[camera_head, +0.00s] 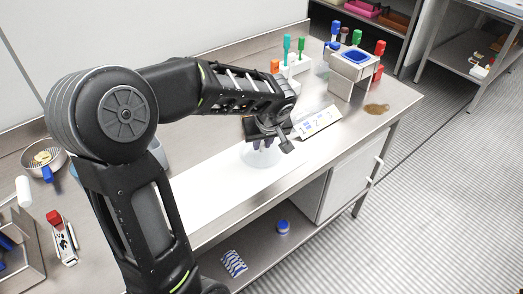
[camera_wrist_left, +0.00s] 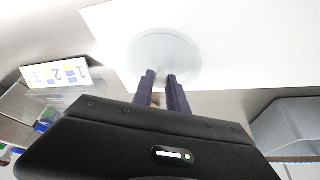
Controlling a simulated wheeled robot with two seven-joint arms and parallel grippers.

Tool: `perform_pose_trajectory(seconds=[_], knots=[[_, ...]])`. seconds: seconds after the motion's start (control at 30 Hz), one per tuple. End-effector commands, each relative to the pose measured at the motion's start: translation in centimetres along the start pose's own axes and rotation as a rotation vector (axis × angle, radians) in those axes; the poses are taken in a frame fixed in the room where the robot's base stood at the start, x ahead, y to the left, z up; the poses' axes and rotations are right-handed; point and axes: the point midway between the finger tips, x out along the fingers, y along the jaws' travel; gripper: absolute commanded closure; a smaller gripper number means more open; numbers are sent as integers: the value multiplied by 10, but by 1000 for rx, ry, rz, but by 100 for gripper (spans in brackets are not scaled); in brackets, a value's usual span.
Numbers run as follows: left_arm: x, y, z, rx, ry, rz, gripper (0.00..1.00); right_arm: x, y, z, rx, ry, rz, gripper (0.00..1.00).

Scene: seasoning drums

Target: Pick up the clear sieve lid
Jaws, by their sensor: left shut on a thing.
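The clear sieve lid (camera_head: 262,155) is a pale, see-through round disc over the white sheet on the bench, partly hidden by my left gripper in the head view. In the head view the left gripper (camera_head: 265,143) is above the lid. I cannot tell whether the lid is off the sheet. My right gripper is not in view.
A numbered card (camera_head: 318,121) stands right of the gripper. A sieve (camera_head: 43,156) lies at the left. The white sheet (camera_head: 215,185) has free room.

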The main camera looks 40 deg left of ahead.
Motion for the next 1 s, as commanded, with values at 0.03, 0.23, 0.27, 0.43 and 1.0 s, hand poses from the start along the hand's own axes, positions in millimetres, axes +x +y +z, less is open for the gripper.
perform_pose_trajectory(seconds=[0.03, 0.23, 0.27, 0.43, 1.0], knots=[[0, 0, 0, 0, 0, 0, 100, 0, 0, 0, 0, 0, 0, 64], [-6, 0, -3, -1, 2, 1, 100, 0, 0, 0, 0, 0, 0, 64], [-8, 0, -4, -1, 2, 1, 100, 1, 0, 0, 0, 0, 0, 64], [-32, 1, -16, -2, 5, 3, 100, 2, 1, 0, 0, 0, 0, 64], [-92, 0, -41, 1, 0, 0, 100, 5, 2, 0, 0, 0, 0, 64]])
